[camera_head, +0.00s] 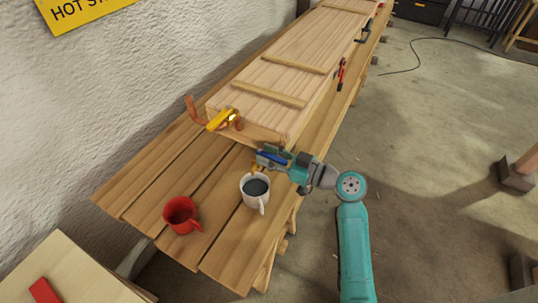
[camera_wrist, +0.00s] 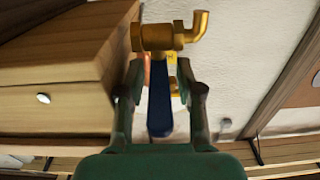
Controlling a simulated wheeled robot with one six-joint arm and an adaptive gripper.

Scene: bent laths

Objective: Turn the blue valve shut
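The blue valve's lever (camera_wrist: 160,100) hangs down from a brass valve body (camera_wrist: 158,37) with a bent spout in the wrist view. In the head view the blue lever (camera_head: 270,157) shows at the near end of the long wooden box, partly covered by my gripper. My gripper (camera_wrist: 161,78) has one finger on each side of the lever, with a narrow gap on both sides, so it looks open. In the head view my gripper (camera_head: 268,156) reaches in from the right. A yellow lever (camera_head: 221,119) sits on a copper pipe further left.
A white mug with dark liquid (camera_head: 248,200) stands just below my gripper on the slatted bench (camera_head: 150,183). A red mug (camera_head: 172,222) stands further left. The wooden box (camera_head: 285,75) runs back along the wall. Open floor lies to the right.

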